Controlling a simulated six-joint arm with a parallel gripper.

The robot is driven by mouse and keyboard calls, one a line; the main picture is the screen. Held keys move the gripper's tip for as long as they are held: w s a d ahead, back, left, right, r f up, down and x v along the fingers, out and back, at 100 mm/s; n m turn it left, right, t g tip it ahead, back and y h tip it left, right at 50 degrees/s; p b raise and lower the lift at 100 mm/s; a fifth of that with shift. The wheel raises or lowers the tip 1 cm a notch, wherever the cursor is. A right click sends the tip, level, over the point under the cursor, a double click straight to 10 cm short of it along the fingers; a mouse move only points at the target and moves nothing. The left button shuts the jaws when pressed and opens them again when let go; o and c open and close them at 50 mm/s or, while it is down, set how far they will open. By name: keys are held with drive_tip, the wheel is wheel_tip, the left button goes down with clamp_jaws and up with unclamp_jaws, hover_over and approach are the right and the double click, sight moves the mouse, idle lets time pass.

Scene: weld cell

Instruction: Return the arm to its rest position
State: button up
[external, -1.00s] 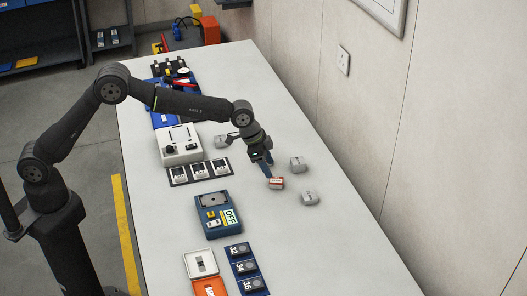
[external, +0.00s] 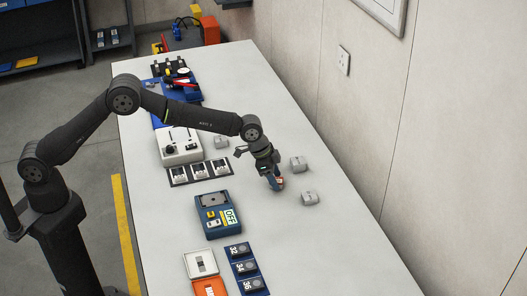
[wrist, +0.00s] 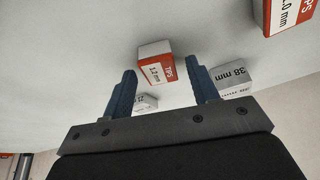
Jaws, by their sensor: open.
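My gripper (external: 274,181) is at the end of my outstretched arm, low over the middle of the white table (external: 330,250). In the wrist view its two blue fingers (wrist: 163,76) are apart with nothing clamped between them. A small red and white box (wrist: 157,66), marked TPS and 1.2 mm, lies just beyond the fingertips, roughly centred in the gap. In the external view the fingers mostly hide a red and white box (external: 281,183). I cannot tell whether they touch it.
Small grey boxes stand near my gripper: one behind right (external: 298,163), one front right (external: 309,198), one to the left (external: 221,142). A blue device marked OFF (external: 213,225), a pale control box (external: 181,150) and several trays line the left.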

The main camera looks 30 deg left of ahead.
drive_tip(key=r, duration=0.4)
drive_tip(key=shift+s, duration=0.3)
drive_tip(key=s+r, duration=0.7)
drive_tip(key=s, duration=0.4)
drive_tip(key=s+a+m+g, duration=0.1)
drive_tip(key=a+m, duration=0.2)
drive_tip(key=m, duration=0.1)
drive_tip(key=s+a+m+g, duration=0.2)
drive_tip(key=a+m, duration=0.2)
drive_tip(key=s+a+f+m+g, duration=0.1)
drive_tip(key=a+m+g, duration=0.1)
drive_tip(key=m, duration=0.3)
drive_tip(key=shift+s+a+y, duration=0.3)
drive_tip(key=shift+a, duration=0.4)
drive_tip(key=shift+w+f, duration=0.45)
drive_tip(key=shift+w, duration=0.35)
